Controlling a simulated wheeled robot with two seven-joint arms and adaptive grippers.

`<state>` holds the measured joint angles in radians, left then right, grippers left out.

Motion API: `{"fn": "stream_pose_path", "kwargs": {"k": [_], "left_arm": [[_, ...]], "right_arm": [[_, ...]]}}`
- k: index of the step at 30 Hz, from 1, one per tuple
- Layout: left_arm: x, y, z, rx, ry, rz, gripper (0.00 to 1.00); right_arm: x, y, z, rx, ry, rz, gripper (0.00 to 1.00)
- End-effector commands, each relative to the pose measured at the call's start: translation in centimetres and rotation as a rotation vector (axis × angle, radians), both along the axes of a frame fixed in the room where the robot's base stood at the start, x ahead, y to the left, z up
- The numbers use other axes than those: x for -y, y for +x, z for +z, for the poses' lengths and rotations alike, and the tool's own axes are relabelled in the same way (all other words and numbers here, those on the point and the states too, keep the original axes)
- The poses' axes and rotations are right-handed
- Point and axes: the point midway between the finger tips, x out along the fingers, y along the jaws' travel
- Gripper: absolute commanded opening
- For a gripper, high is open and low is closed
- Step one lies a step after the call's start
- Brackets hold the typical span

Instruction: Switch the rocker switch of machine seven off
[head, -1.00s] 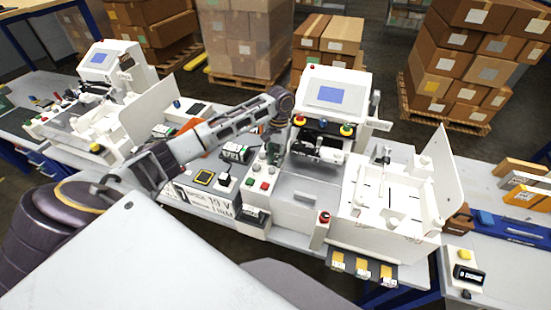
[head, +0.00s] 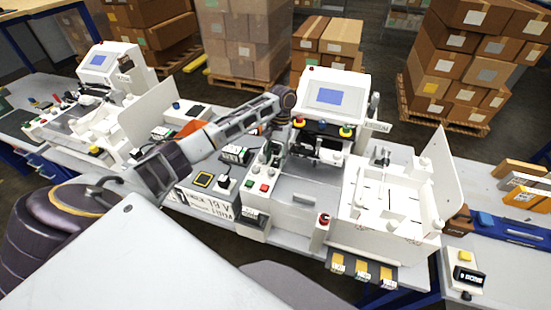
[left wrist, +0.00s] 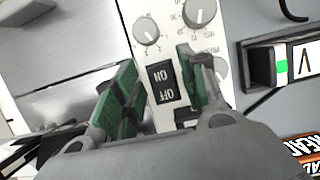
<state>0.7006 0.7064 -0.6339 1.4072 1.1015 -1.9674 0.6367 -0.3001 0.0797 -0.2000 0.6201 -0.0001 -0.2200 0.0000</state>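The black rocker switch (left wrist: 163,82), marked ON and OFF, sits on a white panel (left wrist: 145,58) with several round knobs in the left wrist view. Its lettering appears upside down, and I cannot tell which half is pressed in. My left gripper (left wrist: 157,64) is open, with its green-padded fingers apart on either side of the switch and nothing between them. In the head view my left gripper (head: 276,142) hangs down at the left side of the middle white machine (head: 333,97). The switch is too small or hidden to make out there. My right gripper is not in view.
A similar white machine (head: 105,68) stands to the left. Red and green buttons (head: 264,188) and a red knob (head: 324,219) are on the middle machine's front. A tall white guard (head: 437,180) rises at right. Stacked cartons (head: 470,65) stand behind the bench.

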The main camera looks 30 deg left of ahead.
Motion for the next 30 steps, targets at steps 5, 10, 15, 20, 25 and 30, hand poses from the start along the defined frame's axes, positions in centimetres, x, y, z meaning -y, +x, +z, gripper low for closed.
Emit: {"fn": "stream_pose_path", "kwargs": {"k": [5, 10, 15, 20, 25, 30], "left_arm": [[0.0, 0.0, -0.1, -0.001, -0.001, -0.001, 0.45], [0.1, 0.0, 0.0, -0.002, -0.001, -0.001, 0.45], [0.0, 0.2, 0.6, -0.002, -0.001, -0.001, 0.45], [-0.1, 0.7, 2.1, 0.000, -0.001, -0.001, 0.45], [-0.2, 1.1, 3.2, 0.000, 0.002, -0.002, 0.45], [-0.4, 1.5, 4.4, 0.000, 0.002, -0.001, 0.45]], "right_arm": [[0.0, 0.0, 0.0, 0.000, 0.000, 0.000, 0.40], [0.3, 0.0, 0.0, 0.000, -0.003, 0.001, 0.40], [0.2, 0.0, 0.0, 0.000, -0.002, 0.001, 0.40], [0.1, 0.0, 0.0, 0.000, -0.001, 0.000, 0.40], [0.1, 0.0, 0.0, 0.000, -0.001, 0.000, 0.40], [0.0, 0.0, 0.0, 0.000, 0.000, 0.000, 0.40]]}}
